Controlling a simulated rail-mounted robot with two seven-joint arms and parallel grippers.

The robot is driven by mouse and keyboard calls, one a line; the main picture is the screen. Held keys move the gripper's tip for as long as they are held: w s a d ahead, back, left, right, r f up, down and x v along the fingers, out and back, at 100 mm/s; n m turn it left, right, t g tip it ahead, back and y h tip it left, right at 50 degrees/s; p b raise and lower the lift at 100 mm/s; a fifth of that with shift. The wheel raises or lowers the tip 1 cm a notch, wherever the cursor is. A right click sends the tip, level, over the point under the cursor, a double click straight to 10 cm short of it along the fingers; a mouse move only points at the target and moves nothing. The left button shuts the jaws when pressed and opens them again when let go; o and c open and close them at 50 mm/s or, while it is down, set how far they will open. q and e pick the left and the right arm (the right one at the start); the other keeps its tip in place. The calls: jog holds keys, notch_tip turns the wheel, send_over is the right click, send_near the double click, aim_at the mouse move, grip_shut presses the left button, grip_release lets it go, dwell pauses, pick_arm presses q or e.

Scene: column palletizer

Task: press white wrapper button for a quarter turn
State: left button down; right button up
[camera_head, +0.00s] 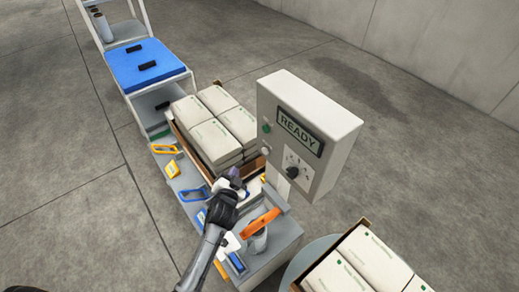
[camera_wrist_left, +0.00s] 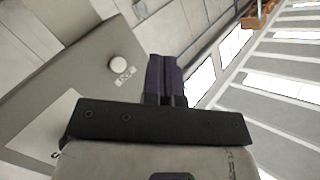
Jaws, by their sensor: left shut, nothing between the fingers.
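The grey control box (camera_head: 309,135) has a screen reading READY and a dark dial on its front. On its left side face are a green button (camera_head: 267,128) and, below it, the white wrapper button (camera_head: 266,150). In the left wrist view the white button (camera_wrist_left: 123,64) is a round knob beside a small label. My left gripper (camera_head: 236,173) is shut and empty, below and left of the white button and apart from it. In the left wrist view its dark purple fingers (camera_wrist_left: 165,75) are together, to the right of the button. My right gripper is not in view.
An open carton (camera_head: 179,143) of white packs stands behind my left gripper. Another carton (camera_head: 297,285) is at the lower right. An orange-handled tool (camera_head: 260,222) lies on the grey bench, close to my left arm. A blue-topped cart (camera_head: 146,64) stands at the back left.

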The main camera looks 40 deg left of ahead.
aim_at(265, 151)
pick_arm(q)
jog(key=shift+w+r+t, duration=0.15)
jog(key=shift+r+t, duration=0.15)
jog(key=shift+r, duration=0.05)
jog(key=shift+w, duration=0.15)
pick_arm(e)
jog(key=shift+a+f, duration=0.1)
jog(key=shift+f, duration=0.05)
